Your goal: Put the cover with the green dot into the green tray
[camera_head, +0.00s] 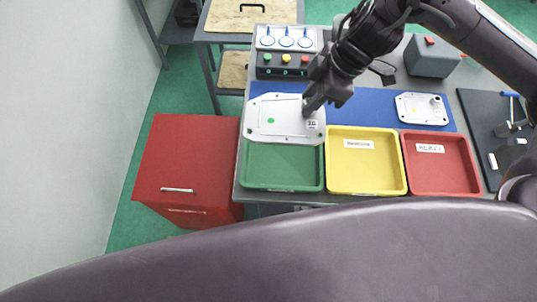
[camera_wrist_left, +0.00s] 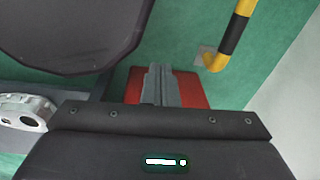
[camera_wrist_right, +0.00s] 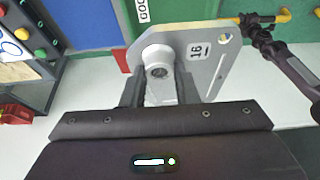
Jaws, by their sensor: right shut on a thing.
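The cover with the green dot (camera_head: 265,130) is a pale flat plate with holes near its corners. My right gripper (camera_head: 308,108) is shut on the round boss at the cover's right side. The right wrist view shows the boss between the fingers (camera_wrist_right: 160,85) and the cover (camera_wrist_right: 200,65) with a "16" label. In the head view the cover overlaps the back part of the green tray (camera_head: 283,184); its exact height is hard to tell. My left gripper (camera_wrist_left: 162,85) shows only in the left wrist view, fingers together and empty, with a red cabinet behind.
A yellow tray (camera_head: 366,186) and a red tray (camera_head: 442,187) stand right of the green one. Another cover (camera_head: 422,103) lies on the blue mat (camera_head: 365,107). A button box (camera_head: 285,62) stands behind the cover. A red cabinet (camera_head: 185,160) is left of the table.

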